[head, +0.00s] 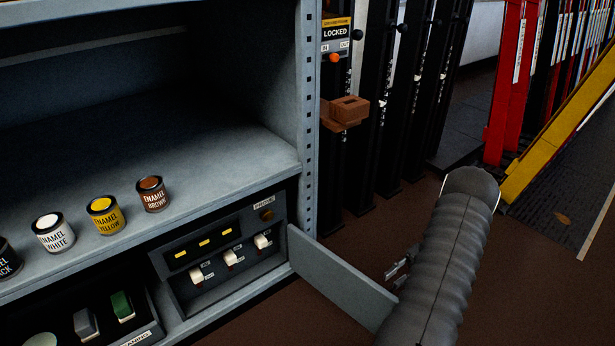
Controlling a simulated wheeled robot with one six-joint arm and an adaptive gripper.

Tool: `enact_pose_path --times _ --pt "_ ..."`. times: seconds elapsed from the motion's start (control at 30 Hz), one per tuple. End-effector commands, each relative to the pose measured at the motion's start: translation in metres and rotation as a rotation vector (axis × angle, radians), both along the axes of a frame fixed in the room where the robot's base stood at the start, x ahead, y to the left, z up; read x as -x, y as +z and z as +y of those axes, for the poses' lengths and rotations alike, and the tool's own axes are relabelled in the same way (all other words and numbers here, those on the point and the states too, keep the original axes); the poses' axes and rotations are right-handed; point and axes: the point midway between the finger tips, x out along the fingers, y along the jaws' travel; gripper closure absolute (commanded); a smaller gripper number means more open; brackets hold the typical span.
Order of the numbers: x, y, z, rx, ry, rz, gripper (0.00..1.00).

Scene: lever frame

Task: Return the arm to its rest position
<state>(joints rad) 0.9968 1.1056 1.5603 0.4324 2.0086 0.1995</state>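My arm, with a grey ribbed sleeve, rises from the bottom edge at the right of the head view and bends near its top. A small metallic part of my gripper (398,268) shows at the left edge of the arm, beside the open grey door. The arm hides the rest of it. I cannot tell whether the fingers are open or shut, and I see nothing held in them.
An open cabinet door (340,282) juts out close to my arm. A grey shelf (215,165) holds several enamel tins (103,215), with a switch panel (225,250) below. Black levers (400,100), a brown block (347,110), red posts (510,80) and a yellow rail (555,125) stand behind.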

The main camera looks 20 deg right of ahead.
Motion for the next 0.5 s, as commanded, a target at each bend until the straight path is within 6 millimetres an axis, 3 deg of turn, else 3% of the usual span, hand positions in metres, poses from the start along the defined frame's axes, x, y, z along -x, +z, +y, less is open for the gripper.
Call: enact_pose_path --times 0.17,0.27,0.5 --pt "-0.002 0.004 0.002 0.010 0.007 -0.004 0.78" --pt "-0.008 0.018 0.007 0.051 0.032 -0.022 0.78" --pt "-0.029 0.082 0.043 0.256 0.164 -0.123 0.78"
